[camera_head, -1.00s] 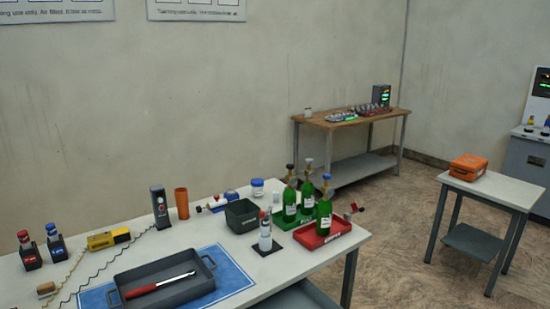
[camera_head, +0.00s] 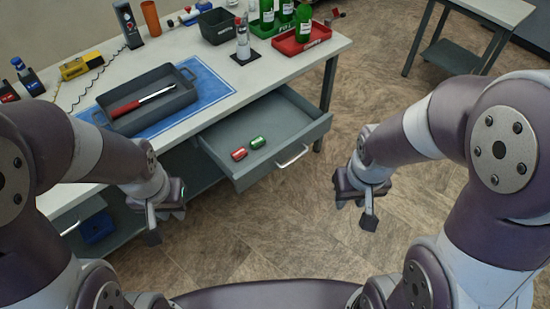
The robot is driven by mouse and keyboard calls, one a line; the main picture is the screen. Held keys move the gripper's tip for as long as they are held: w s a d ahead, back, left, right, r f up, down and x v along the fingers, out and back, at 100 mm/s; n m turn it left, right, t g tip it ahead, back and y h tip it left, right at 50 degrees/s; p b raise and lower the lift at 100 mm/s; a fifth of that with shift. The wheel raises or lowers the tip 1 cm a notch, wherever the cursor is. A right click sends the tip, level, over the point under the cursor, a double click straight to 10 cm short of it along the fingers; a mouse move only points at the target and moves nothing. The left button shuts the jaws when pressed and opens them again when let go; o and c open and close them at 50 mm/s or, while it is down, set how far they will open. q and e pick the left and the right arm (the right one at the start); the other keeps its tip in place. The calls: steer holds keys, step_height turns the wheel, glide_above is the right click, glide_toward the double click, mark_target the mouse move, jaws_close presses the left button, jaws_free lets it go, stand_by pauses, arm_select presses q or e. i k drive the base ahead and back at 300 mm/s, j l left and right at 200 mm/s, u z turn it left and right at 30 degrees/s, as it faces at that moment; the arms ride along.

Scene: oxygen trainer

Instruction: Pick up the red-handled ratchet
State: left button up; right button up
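The red-handled ratchet (camera_head: 127,108) lies in a dark grey tray (camera_head: 152,122) on a blue mat (camera_head: 211,88) on the white table. Its red handle points left and its silver end points up and right. My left gripper (camera_head: 152,236) hangs in front of the table, below the tray in the picture, apart from the ratchet. My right gripper (camera_head: 368,222) hangs over the floor, right of the open drawer. Nothing shows held in either gripper. The finger gaps are too unclear to tell open from shut.
An open drawer (camera_head: 214,142) juts from the table front between my arms, holding a red (camera_head: 239,154) and a green cylinder (camera_head: 257,142). Green bottles (camera_head: 303,20) stand in trays at the back right. A yellow device (camera_head: 82,66) and a dark bin (camera_head: 217,26) stand behind the tray.

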mark_target(173, 87)
steer(key=i+j+z, duration=0.1)
steer(key=j+z, duration=0.25)
steer(key=j, duration=0.35)
steer(key=j+z, duration=0.35)
steer(key=j, duration=0.35)
steer(key=k+j+z, duration=0.1)
steer(key=j+z, duration=0.25)
steer(key=j, duration=0.35)
